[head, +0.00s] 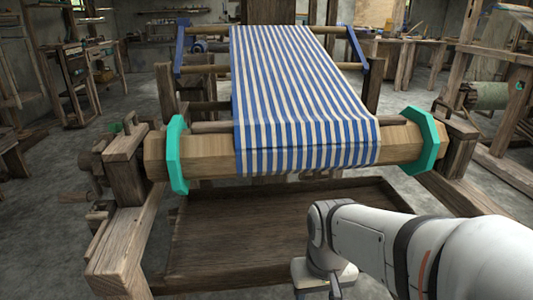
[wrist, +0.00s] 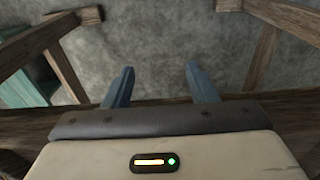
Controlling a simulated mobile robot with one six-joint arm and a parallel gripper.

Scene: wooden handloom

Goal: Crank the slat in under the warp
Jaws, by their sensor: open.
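The warp (head: 300,90) is a blue and white striped sheet that runs from the back of the loom over the front wooden beam (head: 205,155) and hangs a little over its front. A thin dark line crosses the warp on the beam. I cannot clearly pick out a slat. A wooden handle (head: 75,197), perhaps the crank, sticks out at the loom's left side. My gripper (wrist: 160,82) is open, with two blue-grey fingers apart and nothing between them. In the head view it is low at the right, in front of the loom; its fingers are hidden there.
Teal flanges (head: 177,155) and (head: 422,140) cap the beam's ends. A wooden tray (head: 230,235) lies below the beam. Wooden posts (head: 125,165) flank the loom. In the wrist view, wooden bars (wrist: 262,45) surround bare grey floor (wrist: 160,40).

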